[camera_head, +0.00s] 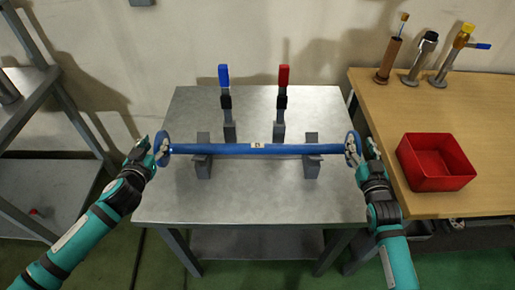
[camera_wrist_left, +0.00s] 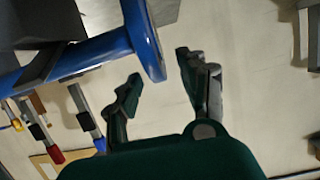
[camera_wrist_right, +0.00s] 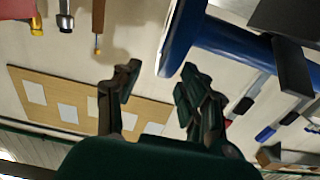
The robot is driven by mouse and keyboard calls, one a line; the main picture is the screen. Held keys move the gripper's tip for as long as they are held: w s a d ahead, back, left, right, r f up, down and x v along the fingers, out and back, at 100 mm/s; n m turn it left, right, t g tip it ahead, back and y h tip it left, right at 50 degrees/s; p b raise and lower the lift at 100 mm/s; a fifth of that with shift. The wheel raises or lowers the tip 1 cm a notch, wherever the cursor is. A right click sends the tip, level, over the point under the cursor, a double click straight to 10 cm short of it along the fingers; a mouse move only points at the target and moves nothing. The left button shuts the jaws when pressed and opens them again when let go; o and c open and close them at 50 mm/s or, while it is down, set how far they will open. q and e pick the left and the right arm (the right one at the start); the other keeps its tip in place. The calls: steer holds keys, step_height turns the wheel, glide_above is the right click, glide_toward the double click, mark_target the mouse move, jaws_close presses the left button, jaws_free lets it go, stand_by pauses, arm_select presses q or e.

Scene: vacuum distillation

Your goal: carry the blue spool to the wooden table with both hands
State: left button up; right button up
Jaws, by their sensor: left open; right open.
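The blue spool (camera_head: 235,149) is a long blue tube with a round flange at each end. It lies level across two grey supports (camera_head: 203,160) on the metal table. My left gripper (camera_head: 155,150) is open beside the left flange; the flange also shows in the left wrist view (camera_wrist_left: 146,40), near the open fingers (camera_wrist_left: 160,75). My right gripper (camera_head: 367,150) is open beside the right flange; that flange shows in the right wrist view (camera_wrist_right: 182,40), near the open fingers (camera_wrist_right: 155,80). The wooden table (camera_head: 455,130) stands at the right.
A red bin (camera_head: 437,162) sits on the wooden table's front part, with several upright tools (camera_head: 415,58) at its back. Blue-handled (camera_head: 225,100) and red-handled (camera_head: 282,100) clamps stand behind the spool. The metal table (camera_head: 250,205) is clear in front. A grey shelf (camera_head: 40,100) stands at the left.

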mark_target(156, 140)
arm_select(q)
steer(key=shift+x, duration=1.8)
arm_select(e)
steer(key=shift+w, duration=1.8)
arm_select(q)
steer(key=shift+c, duration=0.2)
arm_select(e)
steer(key=shift+c, duration=0.2)
arm_select(q)
jaws_close()
arm_select(e)
jaws_close()
arm_select(q)
steer(key=shift+w+r, duration=0.15)
steer(key=shift+r, duration=0.25)
arm_select(e)
steer(key=shift+r, duration=0.45)
